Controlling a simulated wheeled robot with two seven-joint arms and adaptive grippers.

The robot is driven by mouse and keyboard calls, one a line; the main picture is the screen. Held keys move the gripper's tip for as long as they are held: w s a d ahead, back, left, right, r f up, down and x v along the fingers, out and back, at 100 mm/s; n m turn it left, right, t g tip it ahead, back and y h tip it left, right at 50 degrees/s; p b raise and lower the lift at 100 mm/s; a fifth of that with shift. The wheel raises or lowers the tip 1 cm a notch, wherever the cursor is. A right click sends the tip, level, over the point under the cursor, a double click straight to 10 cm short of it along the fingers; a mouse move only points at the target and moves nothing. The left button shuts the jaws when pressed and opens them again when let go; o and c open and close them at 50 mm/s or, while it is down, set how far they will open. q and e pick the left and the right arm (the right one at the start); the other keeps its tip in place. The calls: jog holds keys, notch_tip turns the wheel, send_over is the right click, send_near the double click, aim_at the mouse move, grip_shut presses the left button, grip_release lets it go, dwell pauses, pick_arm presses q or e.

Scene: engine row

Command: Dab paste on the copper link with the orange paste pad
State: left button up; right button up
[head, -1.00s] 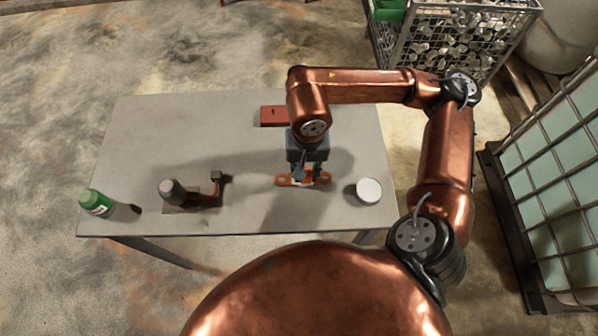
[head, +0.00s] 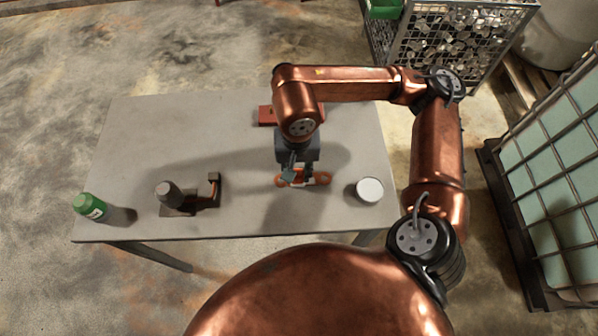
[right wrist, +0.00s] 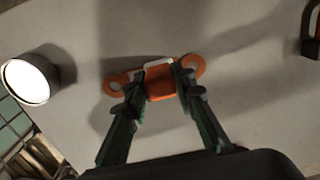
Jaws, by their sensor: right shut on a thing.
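My right gripper (head: 298,174) points down over the copper link (head: 323,179), near the right front of the table. The link is a flat orange-brown bar with a ring at each end. In the right wrist view, my right gripper (right wrist: 155,88) is shut on the orange paste pad (right wrist: 161,87), a small orange block. The pad covers the middle of the copper link (right wrist: 194,67); whether they touch cannot be told. A white strip (right wrist: 158,64) shows just behind the pad. My left gripper is not in view.
A white round tin (head: 369,189) stands right of the link. A red block (head: 266,116) lies behind my arm. A dark device with an upright bracket (head: 214,188) and a green bottle (head: 90,207) are at left. The table (head: 150,135) is clear at the back left.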

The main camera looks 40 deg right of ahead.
jog(key=shift+s+d+f+b, duration=0.1)
jog(key=shift+s+d+b, duration=0.15)
jog(key=shift+s+d, duration=0.3)
jog(key=shift+s+d+f+b, duration=0.1)
jog(key=shift+s+d+b, duration=0.15)
jog(key=shift+d, duration=0.5)
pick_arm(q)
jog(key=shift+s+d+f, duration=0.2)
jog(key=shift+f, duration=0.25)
pick_arm(e)
jog(key=shift+r+p, duration=0.45)
jog(key=shift+r, duration=0.45)
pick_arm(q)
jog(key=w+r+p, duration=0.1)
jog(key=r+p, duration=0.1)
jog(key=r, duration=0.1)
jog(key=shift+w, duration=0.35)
pick_arm(e)
notch_tip(320, 180, up, 5)
jog(key=shift+r, duration=0.2)
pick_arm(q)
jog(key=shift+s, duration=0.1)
